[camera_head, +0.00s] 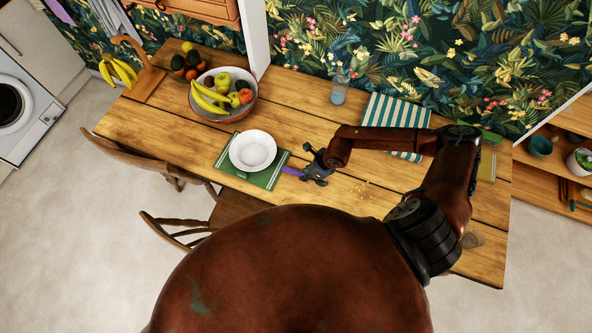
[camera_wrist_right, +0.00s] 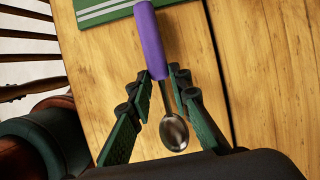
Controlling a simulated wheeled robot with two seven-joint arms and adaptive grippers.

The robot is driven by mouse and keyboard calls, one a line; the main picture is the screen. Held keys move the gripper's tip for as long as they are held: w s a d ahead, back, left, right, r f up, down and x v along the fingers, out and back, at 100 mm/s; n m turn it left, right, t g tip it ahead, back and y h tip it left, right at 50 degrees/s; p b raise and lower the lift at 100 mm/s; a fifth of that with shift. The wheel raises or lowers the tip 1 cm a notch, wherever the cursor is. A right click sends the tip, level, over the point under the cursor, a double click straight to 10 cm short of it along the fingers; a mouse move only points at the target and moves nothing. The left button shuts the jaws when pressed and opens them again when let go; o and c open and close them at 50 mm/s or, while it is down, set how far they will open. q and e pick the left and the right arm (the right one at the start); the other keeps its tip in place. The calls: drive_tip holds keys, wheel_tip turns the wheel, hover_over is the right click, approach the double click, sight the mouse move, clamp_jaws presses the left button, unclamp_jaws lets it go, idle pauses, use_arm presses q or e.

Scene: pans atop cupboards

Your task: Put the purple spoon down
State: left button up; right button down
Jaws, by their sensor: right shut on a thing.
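The purple spoon (camera_wrist_right: 150,40) has a purple handle and a metal bowl. In the right wrist view it lies between the fingers of my right gripper (camera_wrist_right: 162,90), which is shut on it near the neck. The handle points toward a green mat with pale stripes (camera_wrist_right: 112,10). In the head view my right gripper (camera_head: 315,168) is over the table, just right of the mat, and the purple handle (camera_head: 292,171) sticks out to its left. I cannot tell whether the spoon touches the tabletop. My left gripper is not in view.
A white bowl (camera_head: 252,151) stands on the green mat (camera_head: 228,170). A fruit bowl (camera_head: 236,111), a glass (camera_head: 339,90) and a striped cloth (camera_head: 385,108) are farther back on the wooden table (camera_head: 290,105). Chairs (camera_head: 170,232) stand at the near left edge.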

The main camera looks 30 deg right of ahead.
sight(296, 172)
drive_tip(key=w+a, duration=0.3)
drive_tip(key=shift+w+p, duration=0.1)
drive_tip(key=shift+p, duration=0.2)
drive_tip(key=shift+d+f, duration=0.15)
drive_tip(key=shift+f, duration=0.2)
drive_tip(key=shift+f, duration=0.1)
drive_tip(key=c, duration=1.8)
unclamp_jaws()
drive_tip(key=shift+o, duration=0.2)
drive_tip(key=v, duration=1.2)
